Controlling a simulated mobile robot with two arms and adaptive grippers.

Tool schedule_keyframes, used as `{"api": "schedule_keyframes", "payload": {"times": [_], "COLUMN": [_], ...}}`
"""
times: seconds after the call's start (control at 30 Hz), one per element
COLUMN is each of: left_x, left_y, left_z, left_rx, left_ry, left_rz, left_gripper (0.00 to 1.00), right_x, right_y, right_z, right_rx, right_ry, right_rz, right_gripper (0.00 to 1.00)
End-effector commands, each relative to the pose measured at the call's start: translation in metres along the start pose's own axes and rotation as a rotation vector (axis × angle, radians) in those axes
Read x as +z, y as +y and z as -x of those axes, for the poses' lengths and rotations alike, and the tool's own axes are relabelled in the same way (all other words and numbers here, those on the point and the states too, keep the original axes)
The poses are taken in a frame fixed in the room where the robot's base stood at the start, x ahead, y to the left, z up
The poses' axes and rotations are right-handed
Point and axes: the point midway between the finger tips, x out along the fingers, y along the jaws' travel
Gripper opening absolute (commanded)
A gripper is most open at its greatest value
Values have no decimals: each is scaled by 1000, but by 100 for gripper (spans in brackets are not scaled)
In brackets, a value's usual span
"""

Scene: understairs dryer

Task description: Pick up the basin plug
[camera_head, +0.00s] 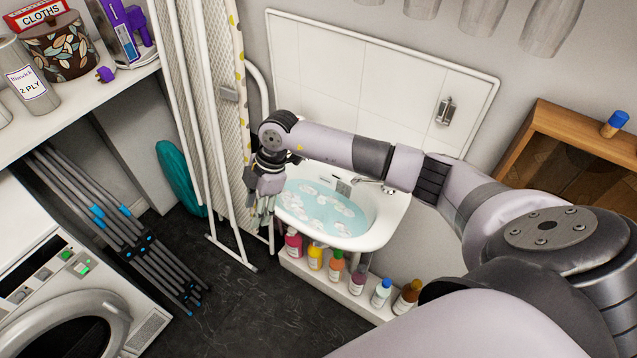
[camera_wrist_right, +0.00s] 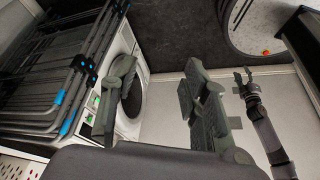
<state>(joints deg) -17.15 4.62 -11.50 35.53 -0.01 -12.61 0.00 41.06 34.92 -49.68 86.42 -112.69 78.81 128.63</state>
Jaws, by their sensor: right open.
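The white basin (camera_head: 385,222) holds blue water with white foam patches. I cannot make out the basin plug in either view. My right gripper (camera_head: 262,218) hangs at the basin's left rim in the head view, fingers pointing down. In the right wrist view its two fingers (camera_wrist_right: 160,85) are spread apart with nothing between them. What looks like my left gripper (camera_wrist_right: 243,78) is small and dark at the right of the wrist view, away from the basin. Its jaw state is unclear.
A folded ironing board (camera_head: 239,75) leans close beside my right gripper. A tap (camera_head: 375,183) stands at the basin's back. Several bottles (camera_head: 336,265) line a low shelf below it. A white machine (camera_head: 120,325) and folded grey racks (camera_head: 110,225) stand at left. Dark floor lies open between.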

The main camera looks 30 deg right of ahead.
Motion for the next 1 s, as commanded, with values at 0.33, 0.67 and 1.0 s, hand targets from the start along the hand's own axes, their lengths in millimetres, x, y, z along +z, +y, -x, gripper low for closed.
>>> {"api": "schedule_keyframes", "payload": {"times": [0.33, 0.67, 1.0], "left_x": [0, 4, 8], "left_y": [0, 1, 2], "left_z": [-2, -37, -82], "left_rx": [1, 1, 1], "left_ry": [-1, -1, -1], "left_rz": [0, 0, 1], "left_gripper": [40, 40, 40], "right_x": [127, 150, 179], "right_y": [20, 16, 12], "right_z": [66, 29, -22], "right_rx": [19, 18, 17], "right_ry": [-517, -526, -525], "right_rz": [-325, -332, -331], "right_gripper": [42, 42, 42]}}
